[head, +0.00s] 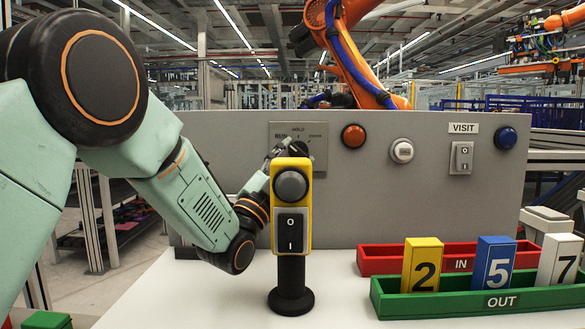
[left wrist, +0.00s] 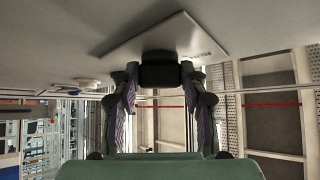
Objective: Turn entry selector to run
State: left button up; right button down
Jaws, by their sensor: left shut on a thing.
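The entry selector is a black knob (left wrist: 160,75) on a square grey plate (head: 318,128) on the upright panel. RUN is printed at the plate's upper left and HOLD at the top; the right label is too small to read surely. My left gripper (head: 284,150) reaches the plate from the lower left, partly hidden behind the yellow control box. In the left wrist view my left gripper (left wrist: 160,82) has one finger on each side of the knob and is shut on it. The knob's pointing direction is hard to tell. My right gripper is not in view.
A yellow control box (head: 305,188) on a black stand (head: 291,275) stands in front of the selector. The panel bears a red button (head: 353,136), a white button (head: 402,151), a VISIT switch (head: 461,158) and a blue button (head: 506,138). Red (head: 390,259) and green (head: 420,302) trays stand right.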

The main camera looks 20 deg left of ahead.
pick_arm(q)
jog(key=shift+n, duration=0.3)
jog(key=o, duration=1.1)
jog(key=shift+o, duration=0.2)
jog(key=shift+s+f, duration=0.1)
jog(key=v, duration=0.7)
jog(key=shift+s, duration=0.15)
jog(key=shift+f, duration=0.1)
